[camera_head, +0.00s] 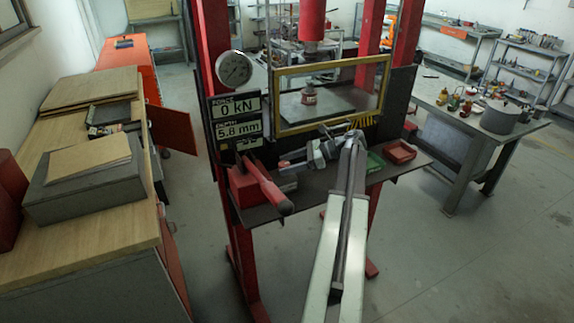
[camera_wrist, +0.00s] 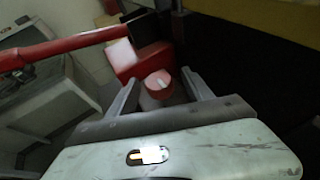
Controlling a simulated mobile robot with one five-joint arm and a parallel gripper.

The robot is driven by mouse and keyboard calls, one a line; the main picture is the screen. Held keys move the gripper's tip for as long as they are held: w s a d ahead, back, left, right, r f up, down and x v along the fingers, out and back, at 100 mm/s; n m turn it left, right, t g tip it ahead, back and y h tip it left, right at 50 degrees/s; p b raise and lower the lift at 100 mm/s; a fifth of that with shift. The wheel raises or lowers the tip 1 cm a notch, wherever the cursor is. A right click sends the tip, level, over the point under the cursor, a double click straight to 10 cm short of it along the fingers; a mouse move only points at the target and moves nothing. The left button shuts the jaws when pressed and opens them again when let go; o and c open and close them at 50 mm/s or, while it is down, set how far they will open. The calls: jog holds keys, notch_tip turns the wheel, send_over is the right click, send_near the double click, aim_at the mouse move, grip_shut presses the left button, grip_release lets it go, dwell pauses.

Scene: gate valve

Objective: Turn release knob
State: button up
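The release knob (camera_wrist: 158,86) is a small red round knob with a pale mark on its face. It shows in the middle of the wrist view, in front of the red pump body (camera_wrist: 127,62). My gripper (camera_wrist: 159,77) is open, with one finger on each side of the knob in that view. A gap shows on both sides; how deep the fingers reach cannot be told. In the head view my gripper (camera_head: 284,162) points left toward the red pump (camera_head: 242,187) on the press shelf.
The pump's red lever (camera_head: 268,188) sticks out toward the front; it also crosses the upper left of the wrist view (camera_wrist: 75,45). A display (camera_head: 236,117) reads 0 kN and 5.8 mm, below a round gauge (camera_head: 234,69). A yellow-framed guard (camera_head: 330,95) stands behind the shelf.

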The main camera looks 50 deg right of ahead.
jog(key=p+v, duration=0.3)
jog(key=v, duration=0.4)
jog(key=shift+s+d+r, duration=0.15)
jog(key=shift+s+r, duration=0.05)
jog(key=shift+s, duration=0.1)
